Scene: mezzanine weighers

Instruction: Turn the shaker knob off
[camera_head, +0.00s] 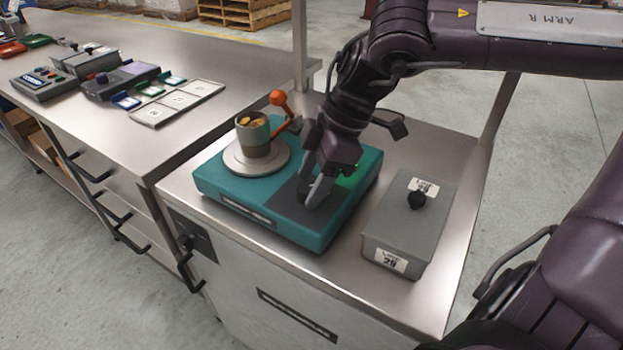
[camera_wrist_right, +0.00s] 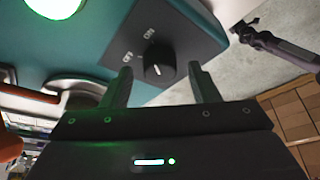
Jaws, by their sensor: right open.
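The shaker (camera_head: 230,190) is a teal box on the steel bench, with a dark grey panel on its top. In the right wrist view its black knob (camera_wrist_right: 159,60) sits on the dark panel beside printed ON and OFF labels. A pale mark shows on the knob, but I cannot tell surely which label it is set to. My right gripper (camera_head: 314,198) points down over the dark panel. It is open, with its fingertips (camera_wrist_right: 160,78) on either side of the knob and no clear contact. In the head view the gripper hides the knob. My left gripper is not in view.
A grey cup (camera_head: 256,138) stands on the shaker's round plate, with an orange-knobbed lever (camera_head: 281,99) beside it. A green light (camera_head: 350,178) glows on the shaker. A grey lidded box (camera_head: 392,225) stands to the right. Devices and a tray (camera_head: 178,103) lie on the left bench.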

